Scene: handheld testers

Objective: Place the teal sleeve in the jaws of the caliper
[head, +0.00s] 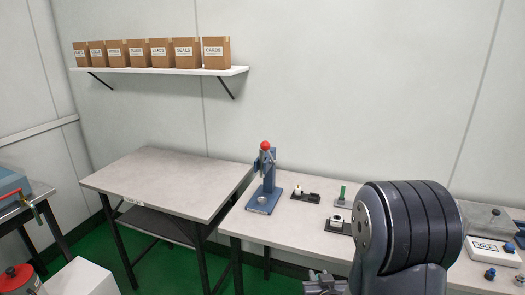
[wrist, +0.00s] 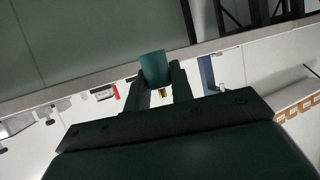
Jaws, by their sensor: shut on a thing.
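My gripper (wrist: 160,82) is shut on the teal sleeve (wrist: 152,64) in the wrist view. The sleeve is a short teal piece, and its lower part sits between the two dark fingertips. It is held in the air, with a pale edge and a grey surface behind it. In the head view my dark arm fills the lower right, and the sleeve is not visible there. I cannot make out the caliper for certain in either view; part of the bench is hidden behind my arm.
On the bench (head: 285,222) stand a blue press (head: 268,190) with a red knob, small black fixtures (head: 306,197), a green post (head: 342,193) and a black-and-white device (head: 338,225). The left table (head: 165,180) is bare.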

